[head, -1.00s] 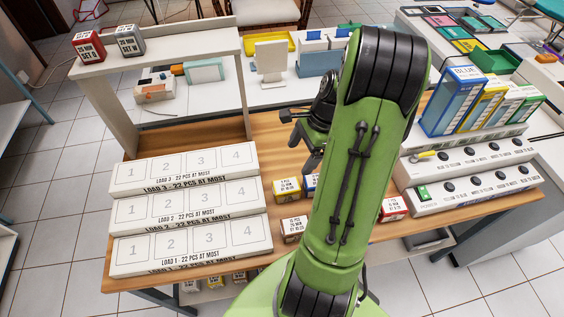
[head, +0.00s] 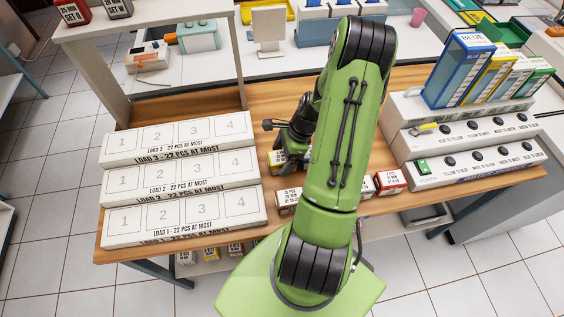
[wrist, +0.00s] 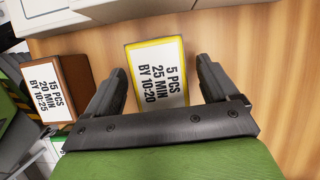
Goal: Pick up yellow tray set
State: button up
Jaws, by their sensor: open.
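A small yellow-edged box (wrist: 157,70) with a white top reads "5 PCS 25 MIN BY 10-20" in the wrist view. It sits on the wooden table top, slightly turned. My gripper (wrist: 160,76) is open above it, with one finger at each side and the box's near part between them. A small gap shows on the right; contact on the left is unclear. In the head view, my gripper (head: 287,155) is over the table, and only part of the yellow box (head: 276,158) shows beside it.
A brown-edged box (wrist: 58,92) stands just left of the left finger. In the head view, a red-edged box (head: 391,182) is right of my arm. White load racks (head: 180,179) stand left, a switch panel (head: 465,160) right. Bare wood lies beyond the gripper.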

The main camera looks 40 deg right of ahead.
aim_at(282, 156)
jog(key=shift+a+f, duration=0.1)
jog(key=shift+f, duration=0.2)
jog(key=shift+r, duration=0.1)
jog(key=c, duration=1.2)
notch_tip(282, 156, up, 10)
jog(key=shift+p, duration=1.1)
jog(key=shift+w, duration=0.15)
